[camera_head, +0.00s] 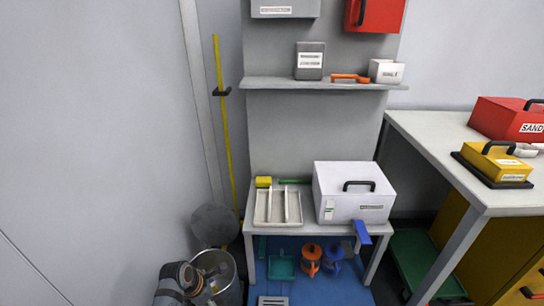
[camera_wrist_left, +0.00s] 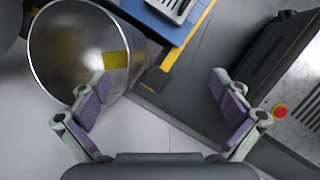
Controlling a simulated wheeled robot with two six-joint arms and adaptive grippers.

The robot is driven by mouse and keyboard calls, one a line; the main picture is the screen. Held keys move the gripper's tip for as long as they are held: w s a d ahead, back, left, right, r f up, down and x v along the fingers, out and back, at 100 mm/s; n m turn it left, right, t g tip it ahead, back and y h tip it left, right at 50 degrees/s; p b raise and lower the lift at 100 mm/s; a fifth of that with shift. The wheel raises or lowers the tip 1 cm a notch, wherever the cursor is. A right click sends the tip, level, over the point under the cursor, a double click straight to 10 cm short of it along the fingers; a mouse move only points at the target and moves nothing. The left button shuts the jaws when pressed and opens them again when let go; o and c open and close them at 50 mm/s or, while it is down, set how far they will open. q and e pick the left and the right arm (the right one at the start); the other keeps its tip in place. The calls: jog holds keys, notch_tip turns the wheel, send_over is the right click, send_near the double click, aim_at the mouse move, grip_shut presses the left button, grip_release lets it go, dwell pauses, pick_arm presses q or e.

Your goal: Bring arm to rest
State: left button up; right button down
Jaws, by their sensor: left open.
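My left gripper (camera_wrist_left: 160,92) shows in the left wrist view with its two purple-padded fingers spread wide and nothing between them. In the head view, part of my left arm shows at the bottom left, in front of a metal bin (camera_head: 226,285). In the left wrist view the same open bin (camera_wrist_left: 60,45) lies at the upper left, and the left finger overlaps its rim in the picture. I cannot tell the height gap between them. My right gripper is in neither view.
A low table holds a divided tray (camera_head: 277,222) and a white case (camera_head: 352,190). A workbench (camera_head: 430,130) with red and yellow boxes stands at the right. A yellow pole (camera_head: 222,130) leans by the wall. Orange and blue items (camera_head: 311,258) sit beneath the table.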

pick_arm(q)
jog(key=s+a+f+m+y+p, duration=0.2)
jog(key=s+a+f+m+p, duration=0.4)
jog(key=s+m+p, duration=0.45)
jog(key=s+a+m+y+p, duration=0.1)
jog(key=s+a+m+p, duration=0.1)
jog(key=s+m+p, duration=0.5)
jog(key=s+a+m+g+y+p, duration=0.1)
jog(key=s+a+m+p, duration=0.2)
jog(key=s, duration=1.7)
jog(key=m+p, duration=0.4)
jog(key=p, duration=0.1)
jog(key=shift+r, duration=0.3)
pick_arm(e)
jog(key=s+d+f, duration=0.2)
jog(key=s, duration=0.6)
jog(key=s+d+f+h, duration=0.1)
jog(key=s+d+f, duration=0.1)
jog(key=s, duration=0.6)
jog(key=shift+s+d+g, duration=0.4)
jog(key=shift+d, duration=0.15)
pick_arm(q)
jog(key=shift+w, duration=0.1)
jog(key=shift+c, duration=0.3)
